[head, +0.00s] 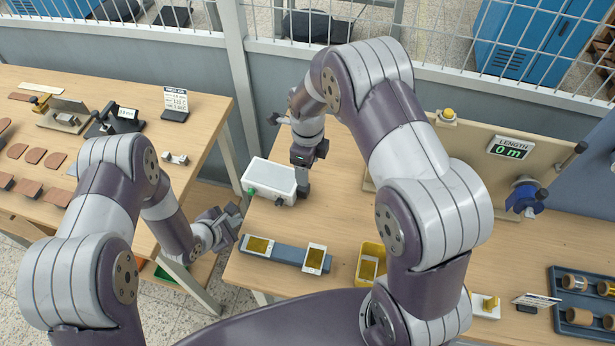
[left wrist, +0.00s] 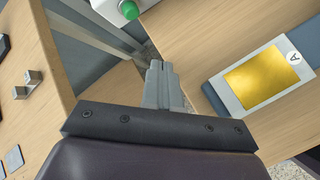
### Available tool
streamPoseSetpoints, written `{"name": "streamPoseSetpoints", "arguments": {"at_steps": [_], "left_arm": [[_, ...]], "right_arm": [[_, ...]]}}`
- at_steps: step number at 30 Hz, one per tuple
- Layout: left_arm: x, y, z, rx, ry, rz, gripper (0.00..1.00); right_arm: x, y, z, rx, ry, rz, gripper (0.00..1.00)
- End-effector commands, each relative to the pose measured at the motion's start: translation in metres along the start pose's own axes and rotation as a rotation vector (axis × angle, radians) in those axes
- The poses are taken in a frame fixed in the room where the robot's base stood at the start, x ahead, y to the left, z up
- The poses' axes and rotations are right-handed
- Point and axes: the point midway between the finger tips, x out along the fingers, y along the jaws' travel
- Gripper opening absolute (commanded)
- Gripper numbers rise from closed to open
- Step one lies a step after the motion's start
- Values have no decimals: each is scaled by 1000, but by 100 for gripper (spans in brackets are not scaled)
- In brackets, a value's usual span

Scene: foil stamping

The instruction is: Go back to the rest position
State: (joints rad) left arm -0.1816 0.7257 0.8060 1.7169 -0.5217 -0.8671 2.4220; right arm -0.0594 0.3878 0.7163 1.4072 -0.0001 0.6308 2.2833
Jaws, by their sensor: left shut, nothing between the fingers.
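My left gripper (head: 226,222) is shut and empty in the gap between the two tables. Its closed fingers (left wrist: 160,85) also show in the left wrist view, near the right table's edge and touching nothing that I can make out. My right arm arches over the right table. Its gripper (head: 303,183) points down beside the white box with a green button (head: 270,180). Whether its fingers are open is too small to tell.
A blue-grey bar (head: 287,255) holds two white-framed gold cards at the right table's front; one, marked A (left wrist: 262,78), shows close by. A yellow tray (head: 359,272) stands right of it. The left table (head: 190,120) carries leather pieces and small tools.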

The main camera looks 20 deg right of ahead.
Motion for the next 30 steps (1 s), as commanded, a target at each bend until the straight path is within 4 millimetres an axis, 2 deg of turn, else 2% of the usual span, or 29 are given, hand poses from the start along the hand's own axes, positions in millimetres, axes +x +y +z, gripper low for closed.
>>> {"name": "streamPoseSetpoints", "arguments": {"at_steps": [3, 10, 12, 14, 17, 18, 20, 21, 24, 27, 30], "left_arm": [[0, 0, 0, 0, 0, 0, 0], [-1, 3, 0, 18, 7, 2, 0], [-6, 13, -3, 101, 45, 6, 0], [-17, 30, -9, 254, 116, -1, 0], [-60, 60, -21, 628, 282, -86, 0], [-84, 66, -26, 784, 338, -154, 0], [-122, 67, -31, 1002, 386, -278, 0], [-146, 62, -33, 1131, 393, -366, 0], [-199, 40, -32, 1398, 335, -566, 0], [-234, 16, -28, 1580, 230, -695, 0], [-252, 0, -25, 1679, 150, -758, 0]], "right_arm": [[-9, 0, 0, 0, 0, 0, 68], [-11, 1, -1, -17, -1, -1, 68], [-14, 4, -4, -102, -3, -4, 68], [-19, 9, -10, -263, -9, -13, 68], [-34, 28, -29, -690, -16, -39, 68], [-39, 37, -39, -886, -15, -53, 68], [-46, 53, -54, -1175, -9, -73, 68], [-50, 64, -64, -1358, -3, -85, 68], [-54, 89, -88, -1754, 20, -113, 68], [-55, 108, -104, -2036, 43, -130, 68], [-55, 119, -114, -2190, 58, -137, 68]]}}
